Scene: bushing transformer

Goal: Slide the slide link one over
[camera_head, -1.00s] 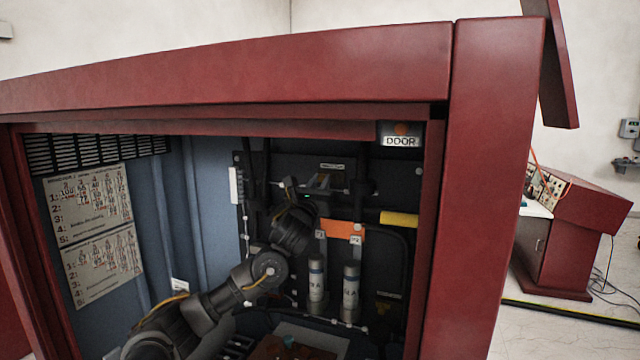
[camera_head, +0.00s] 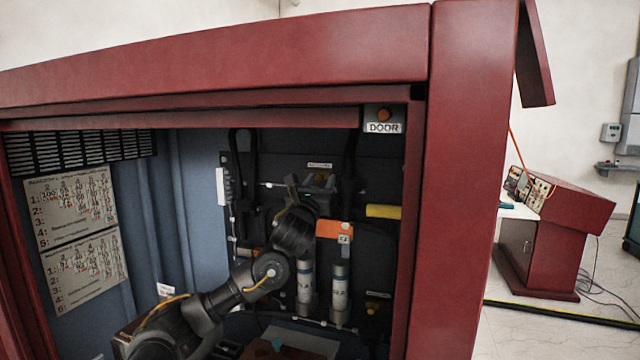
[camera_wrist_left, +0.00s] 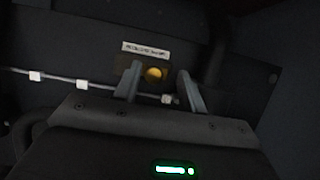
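My left gripper (camera_head: 312,188) reaches into the cabinet from the lower left, up at the small labelled dark fitting on the back panel. In the left wrist view its two grey fingers (camera_wrist_left: 158,88) are apart, with nothing visibly held between them. A round yellow part (camera_wrist_left: 155,73) shows between the fingertips, below a white label (camera_wrist_left: 146,50) too blurred to read. Contact cannot be told. An orange flat bar (camera_head: 334,230) with a small tag sits right of and below the gripper. I cannot tell which part is slide link one. My right gripper is not in view.
Two grey cylinders (camera_head: 340,290) stand below the orange bar. A yellow piece (camera_head: 384,211) is on the right of the panel. A thin rod with white clips (camera_wrist_left: 82,85) runs behind the fingers. The red cabinet frame (camera_head: 462,180) bounds the opening on the right.

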